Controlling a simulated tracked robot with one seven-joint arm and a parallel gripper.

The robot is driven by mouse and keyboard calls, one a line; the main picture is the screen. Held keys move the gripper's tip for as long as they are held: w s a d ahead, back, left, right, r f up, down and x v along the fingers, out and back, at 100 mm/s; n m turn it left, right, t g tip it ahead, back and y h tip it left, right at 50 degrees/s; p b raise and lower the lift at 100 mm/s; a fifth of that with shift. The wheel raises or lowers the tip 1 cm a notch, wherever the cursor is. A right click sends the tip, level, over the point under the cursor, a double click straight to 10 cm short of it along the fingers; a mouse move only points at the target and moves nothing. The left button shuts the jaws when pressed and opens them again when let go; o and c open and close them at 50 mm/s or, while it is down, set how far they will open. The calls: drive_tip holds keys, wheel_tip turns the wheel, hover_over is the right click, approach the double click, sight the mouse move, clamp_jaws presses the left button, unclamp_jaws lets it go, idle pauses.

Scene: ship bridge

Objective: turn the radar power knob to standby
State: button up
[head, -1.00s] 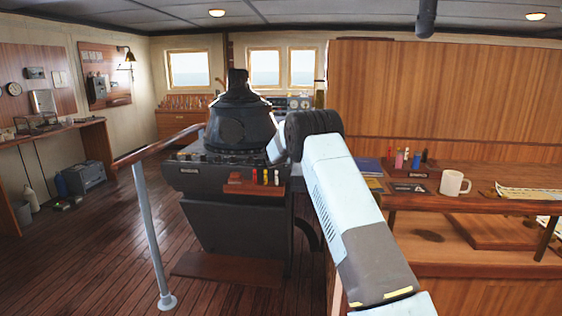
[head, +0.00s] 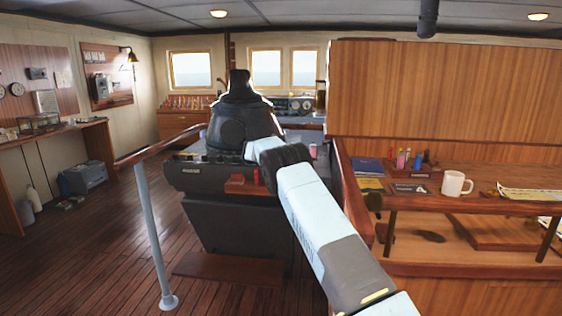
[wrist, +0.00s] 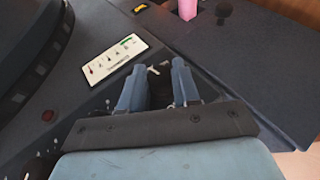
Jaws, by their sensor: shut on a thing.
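The radar console (head: 225,215) with its black viewing hood (head: 243,120) stands at the centre of the head view. My arm reaches to its top, and my gripper is hidden there behind the arm. In the wrist view my gripper (wrist: 157,80) has its two blue-grey fingers on either side of a small dark knob (wrist: 158,71) with a pale pointer mark, and is shut on it. The fingers and body hide much of the knob. I cannot read its setting. A white label plate (wrist: 112,62) with several small marks lies just left of it.
A red button (wrist: 47,116) sits left on the panel. A pink object (wrist: 187,8) and a black ball-topped lever (wrist: 226,12) stand beyond the gripper. A handrail (head: 155,235) stands left of the console, and a desk with a white mug (head: 456,184) stands right.

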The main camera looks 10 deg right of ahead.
drive_tip(key=shift+w+a+f+m+g+h, duration=0.1)
drive_tip(key=shift+a+f+m+g+h, duration=0.2)
drive_tip(key=shift+m+g, duration=0.3)
drive_tip(key=shift+a+f+m+g+h, duration=0.2)
drive_tip(key=shift+m+g+h, duration=0.25)
drive_tip(key=shift+g, duration=0.25)
idle(0.4)
drive_tip(key=o, duration=1)
drive_tip(key=shift+o, duration=0.2)
drive_tip(key=shift+d+f, duration=0.1)
drive_tip(key=shift+d, duration=0.05)
drive_tip(key=v, duration=1.4)
drive_tip(key=shift+r, duration=0.4)
